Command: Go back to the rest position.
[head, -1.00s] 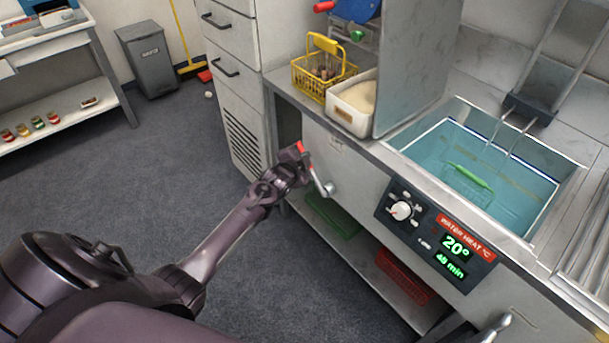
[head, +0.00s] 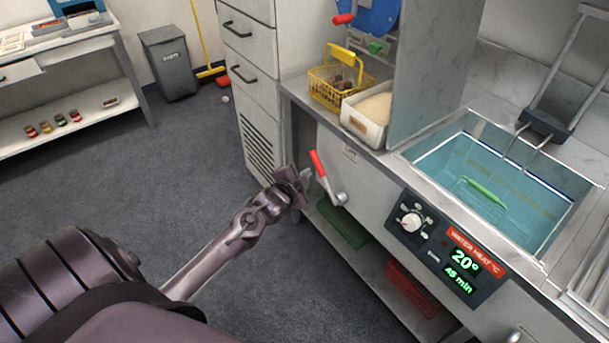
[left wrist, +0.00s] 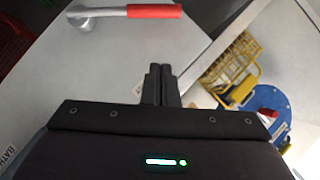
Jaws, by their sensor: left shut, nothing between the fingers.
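My left gripper (head: 303,180) is shut and empty in the head view. It hangs in front of the counter, just left of a lever with a red grip (head: 318,165) on the counter's front panel, apart from it. In the left wrist view the two fingers (left wrist: 160,70) are together with nothing between them. The red-gripped lever also shows there (left wrist: 153,11), at the top left beyond the fingertips. My right gripper is not in view.
The counter holds a yellow basket (head: 327,91), a white bin (head: 350,121) and a water basin (head: 450,155) with a green-handled basket. A control panel (head: 413,240) is on the counter front. The grey floor (head: 150,190) at left is clear.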

